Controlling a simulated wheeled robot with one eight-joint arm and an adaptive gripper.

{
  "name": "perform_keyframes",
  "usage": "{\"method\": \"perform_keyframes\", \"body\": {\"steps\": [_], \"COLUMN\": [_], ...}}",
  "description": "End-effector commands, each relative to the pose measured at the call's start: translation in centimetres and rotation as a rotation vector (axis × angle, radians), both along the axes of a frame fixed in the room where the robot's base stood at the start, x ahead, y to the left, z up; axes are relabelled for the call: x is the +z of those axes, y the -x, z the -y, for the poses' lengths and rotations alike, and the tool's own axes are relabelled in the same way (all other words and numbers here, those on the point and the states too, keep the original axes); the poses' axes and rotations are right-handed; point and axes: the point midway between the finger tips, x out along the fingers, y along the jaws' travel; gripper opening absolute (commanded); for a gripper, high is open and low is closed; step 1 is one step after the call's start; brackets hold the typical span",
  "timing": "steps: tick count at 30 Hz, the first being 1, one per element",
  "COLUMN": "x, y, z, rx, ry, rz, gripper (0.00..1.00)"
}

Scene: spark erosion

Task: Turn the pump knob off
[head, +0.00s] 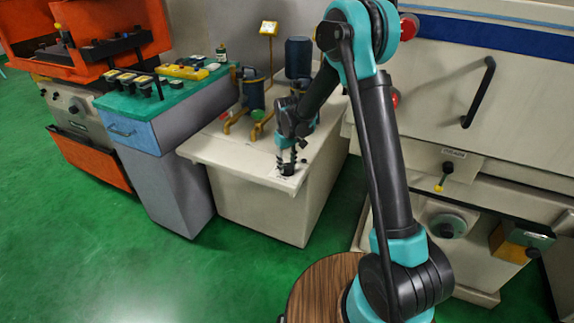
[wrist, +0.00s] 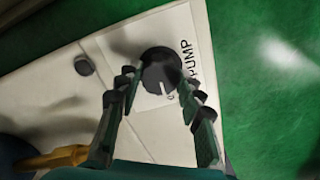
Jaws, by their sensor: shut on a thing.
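The pump knob (wrist: 158,68) is black and round with a white pointer line. It sits on a white plate marked PUMP (wrist: 190,62) on the cream top of a cabinet (head: 232,160). In the wrist view the pointer aims toward the lower edge, near small lettering that I cannot read fully. My gripper (wrist: 162,86) is shut on the knob, with one finger on each side of it. In the head view my gripper (head: 288,163) points down at the cabinet's front corner and mostly hides the knob.
A small black round knob (wrist: 84,65) sits left of the pump knob in the wrist view. A large white machine (head: 448,90) stands right. Green floor lies left and in front.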

Motion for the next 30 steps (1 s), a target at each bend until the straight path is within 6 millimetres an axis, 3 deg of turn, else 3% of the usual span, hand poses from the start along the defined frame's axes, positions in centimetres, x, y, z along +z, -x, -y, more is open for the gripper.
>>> {"method": "perform_keyframes", "body": {"steps": [22, 23, 27, 30], "x": [0.02, 0.02, 0.02, 0.01], "y": [-0.04, -0.04, -0.02, -0.02], "z": [-0.03, -0.03, -0.02, -0.01], "rx": [0.087, 0.087, 0.086, 0.086], "ry": [-0.001, -0.001, -0.001, -0.001], "rz": [0.001, 0.001, 0.001, 0.001], "gripper": [0.08, 0.39, 0.57, 0.58]}}
